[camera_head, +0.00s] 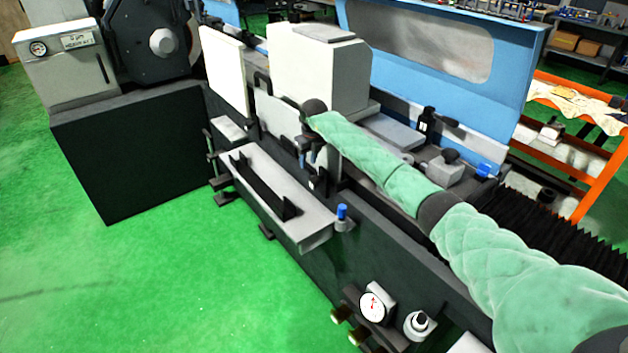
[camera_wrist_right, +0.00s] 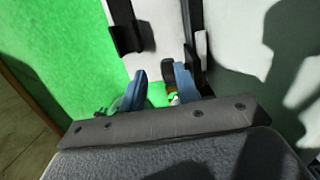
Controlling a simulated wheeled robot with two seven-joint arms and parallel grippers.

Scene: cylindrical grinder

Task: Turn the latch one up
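My right arm, in a pale green padded sleeve, reaches in from the right in the head view. Its dark gripper (camera_head: 309,145) points down at the front of the grinder (camera_head: 330,230). In the right wrist view the two blue fingers of the right gripper (camera_wrist_right: 160,88) stand apart. A small dark part with a brownish lower end (camera_wrist_right: 170,76), possibly the latch, shows near the right-hand finger. I cannot tell whether they touch. In the head view small dark fittings (camera_head: 318,181) sit just below the gripper; which one is the latch is unclear. My left gripper is not in view.
A grey tray-like ledge (camera_head: 315,233) with a blue-capped knob (camera_head: 342,212) runs along the machine front. A white housing (camera_head: 315,70) stands behind the gripper. A round gauge (camera_head: 372,306) is lower down. The green floor (camera_head: 190,280) at left is clear.

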